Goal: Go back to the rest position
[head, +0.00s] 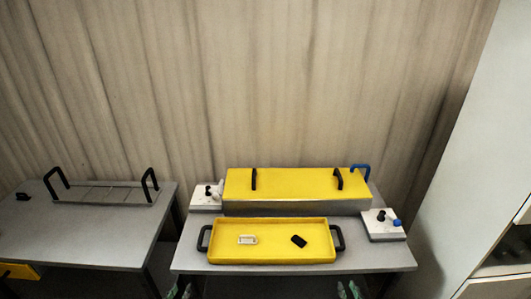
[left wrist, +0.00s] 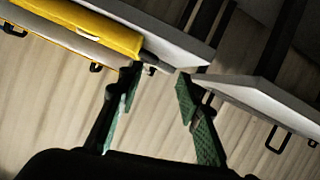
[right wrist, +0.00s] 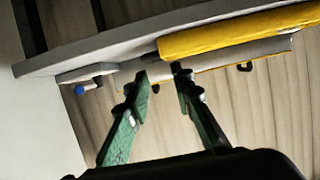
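My left gripper (head: 180,291) shows only by its green fingertips at the bottom edge of the head view, below the table's front left. In the left wrist view (left wrist: 158,82) its two fingers stand apart with nothing between them. My right gripper (head: 348,290) shows at the bottom edge too, below the table's front right. In the right wrist view (right wrist: 160,80) its fingers are apart and empty. Both grippers are clear of the yellow tray (head: 270,257), which sits on the table with a white piece (head: 247,239) and a black piece (head: 299,241) in it.
The grey table (head: 190,258) also bears a yellow-lidded tank (head: 297,185) and two white control boxes, left (head: 205,199) and right (head: 383,226). A second table (head: 80,240) with a black-handled rack (head: 105,193) stands left, across a gap. A pale cabinet (head: 455,170) stands right.

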